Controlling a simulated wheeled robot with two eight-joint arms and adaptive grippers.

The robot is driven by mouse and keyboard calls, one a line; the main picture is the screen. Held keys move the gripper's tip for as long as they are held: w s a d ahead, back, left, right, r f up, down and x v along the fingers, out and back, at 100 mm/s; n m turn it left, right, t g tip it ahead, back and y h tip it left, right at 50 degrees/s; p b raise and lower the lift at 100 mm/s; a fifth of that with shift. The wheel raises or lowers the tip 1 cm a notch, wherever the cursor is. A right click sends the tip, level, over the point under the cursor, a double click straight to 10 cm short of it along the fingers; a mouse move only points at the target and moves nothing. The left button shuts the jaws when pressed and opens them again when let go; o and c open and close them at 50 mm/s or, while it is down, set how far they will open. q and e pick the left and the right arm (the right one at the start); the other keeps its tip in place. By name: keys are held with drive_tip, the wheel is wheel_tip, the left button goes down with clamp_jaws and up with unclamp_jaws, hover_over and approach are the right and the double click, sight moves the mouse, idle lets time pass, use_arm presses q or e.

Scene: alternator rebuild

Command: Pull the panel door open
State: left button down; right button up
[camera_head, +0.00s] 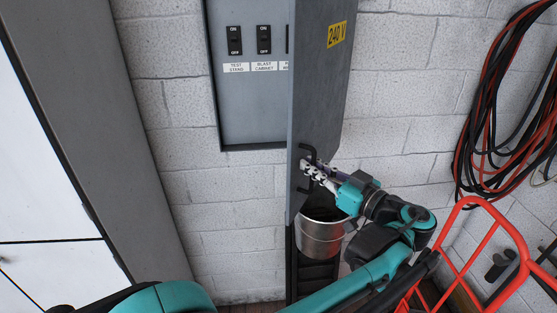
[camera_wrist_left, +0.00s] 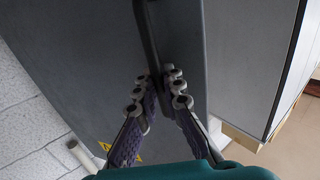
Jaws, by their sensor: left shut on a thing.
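The grey panel door (camera_head: 322,75) stands swung out from the wall panel, seen nearly edge-on, with a yellow "240 V" label near its upper right. The panel (camera_head: 250,110) behind it is exposed, showing black switches. A dark bar handle (camera_head: 309,150) is on the door's lower part. My left gripper (camera_head: 308,170) is shut on this handle. In the left wrist view, the fingers (camera_wrist_left: 160,84) close around the lower part of the handle (camera_wrist_left: 149,38), against the grey door face. My right gripper is not in view.
A metal bucket (camera_head: 320,238) sits below the door on a dark stand. A red tubular frame (camera_head: 475,203) stands at the lower right, near my arm. Black and red cables (camera_head: 485,140) hang on the right wall. A grey post (camera_head: 90,120) stands at the left.

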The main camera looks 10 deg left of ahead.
use_arm(q)
drive_tip(key=d+n+g+y, duration=0.1)
drive_tip(key=d+g, duration=0.1)
drive_tip(key=d, duration=1.3)
drive_tip(key=shift+w+d+n+p, duration=0.15)
drive_tip(key=shift+w+n+p, duration=0.15)
drive_tip(key=shift+p, duration=0.05)
drive_tip(key=shift+r, duration=0.1)
drive_tip(key=c, duration=1.9)
unclamp_jaws()
